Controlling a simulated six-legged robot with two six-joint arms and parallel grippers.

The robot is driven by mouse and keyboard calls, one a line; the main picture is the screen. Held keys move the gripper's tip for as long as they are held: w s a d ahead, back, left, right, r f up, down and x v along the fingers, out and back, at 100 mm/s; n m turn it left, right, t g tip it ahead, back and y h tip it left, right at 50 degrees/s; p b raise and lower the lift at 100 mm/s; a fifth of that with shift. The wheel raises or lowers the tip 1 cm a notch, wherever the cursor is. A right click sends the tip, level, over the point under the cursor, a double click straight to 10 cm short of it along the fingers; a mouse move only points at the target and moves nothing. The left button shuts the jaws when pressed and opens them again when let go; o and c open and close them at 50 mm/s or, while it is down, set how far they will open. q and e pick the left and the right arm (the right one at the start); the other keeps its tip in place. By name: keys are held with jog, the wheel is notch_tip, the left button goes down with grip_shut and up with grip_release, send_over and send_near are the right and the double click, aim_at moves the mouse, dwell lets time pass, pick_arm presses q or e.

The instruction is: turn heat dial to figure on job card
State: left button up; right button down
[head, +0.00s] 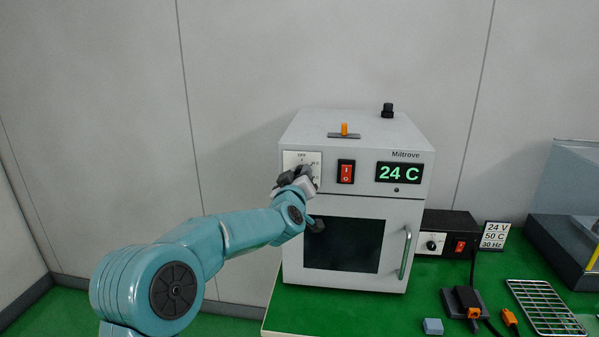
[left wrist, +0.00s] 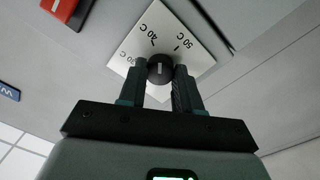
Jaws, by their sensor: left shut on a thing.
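The grey oven (head: 350,205) stands on the green bench, and its display (head: 398,172) reads 24 C. Its white dial plate (head: 291,160), marked OFF at the top, is partly covered by my left gripper (head: 298,180). In the left wrist view, the black heat dial (left wrist: 160,68) sits between the two fingers of my left gripper (left wrist: 160,85), which is shut on it. The plate shows 40 C and 50 C beyond the dial; a pale line on the dial lies roughly upright in the picture. The job card (head: 494,236) reads 24 V, 50 C, 30 Hz.
A red rocker switch (head: 346,172) is right of the dial plate. The oven door has a handle (head: 405,252). A black box with a knob (head: 433,243) stands beside the oven. A wire rack (head: 545,306), orange connectors and a small blue block (head: 433,326) lie at the right.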

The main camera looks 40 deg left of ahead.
pick_arm(q)
jog(key=shift+m+p, duration=1.75)
jog(key=shift+m, duration=2.15)
jog(key=o, duration=1)
jog(key=shift+o, duration=0.2)
jog(key=b+v, duration=0.4)
jog(key=v, duration=1.2)
jog(key=shift+s+r, duration=0.2)
